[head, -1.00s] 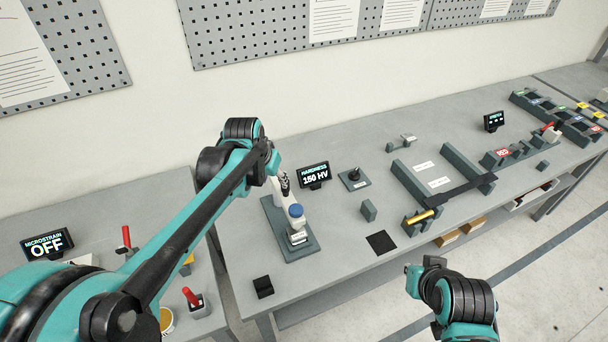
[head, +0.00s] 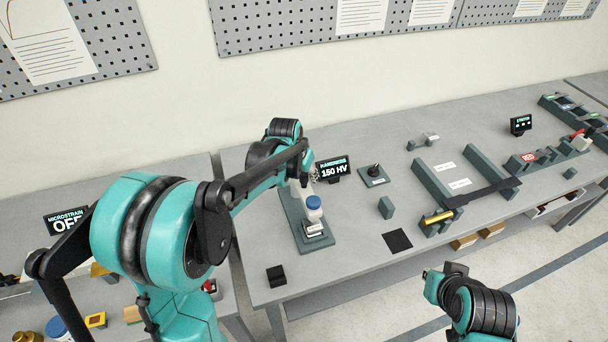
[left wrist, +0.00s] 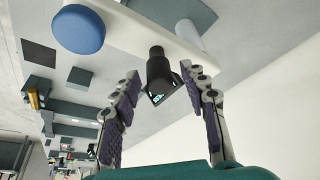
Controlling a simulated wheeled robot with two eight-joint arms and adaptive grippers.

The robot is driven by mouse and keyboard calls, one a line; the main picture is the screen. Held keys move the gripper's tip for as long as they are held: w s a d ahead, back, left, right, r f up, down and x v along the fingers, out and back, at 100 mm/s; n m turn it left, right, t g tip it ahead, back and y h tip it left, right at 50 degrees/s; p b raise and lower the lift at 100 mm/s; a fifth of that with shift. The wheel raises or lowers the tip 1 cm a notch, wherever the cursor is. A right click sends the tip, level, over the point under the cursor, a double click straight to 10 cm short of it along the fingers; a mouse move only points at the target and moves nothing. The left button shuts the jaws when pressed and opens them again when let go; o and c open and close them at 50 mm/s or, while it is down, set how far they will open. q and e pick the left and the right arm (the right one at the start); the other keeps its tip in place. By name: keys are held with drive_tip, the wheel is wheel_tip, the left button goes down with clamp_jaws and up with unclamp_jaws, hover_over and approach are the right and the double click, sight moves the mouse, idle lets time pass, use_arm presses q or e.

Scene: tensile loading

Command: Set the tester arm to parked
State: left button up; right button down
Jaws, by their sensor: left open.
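The hardness tester (head: 312,231) stands on the bench with a dark base, a pale body and a blue cap (head: 314,202). Its screen (head: 332,169) reads "HARDNESS 150 HV". The left wrist view shows the tester's white arm (left wrist: 128,32), the blue cap (left wrist: 78,30) and a black knob (left wrist: 158,72). My left gripper (head: 308,178) is at the tester's upper end, partly hidden by my arm. In the left wrist view its open fingers (left wrist: 160,78) stand either side of the black knob, with no clear contact.
A black lever on a plate (head: 374,180), a grey block (head: 386,207) and a black square (head: 398,240) lie right of the tester. A dark block (head: 276,276) sits near the front edge. The pegboard wall (head: 300,30) is behind.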

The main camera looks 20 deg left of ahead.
use_arm(q)
clamp_jaws()
drive_tip(key=shift+s+a, duration=0.1)
drive_tip(key=a+m+g+h, duration=0.2)
drive_tip(key=a+m+h, duration=0.1)
drive_tip(key=a+m, duration=0.6)
drive_tip(key=shift+a+m+g, duration=0.35)
drive_tip(key=shift+m+g, duration=0.05)
drive_tip(key=shift+m, duration=0.6)
drive_tip(key=shift+w+r, duration=0.1)
drive_tip(key=shift+w, duration=0.1)
drive_tip(key=shift+c, duration=1.5)
unclamp_jaws()
drive_tip(key=o, duration=0.3)
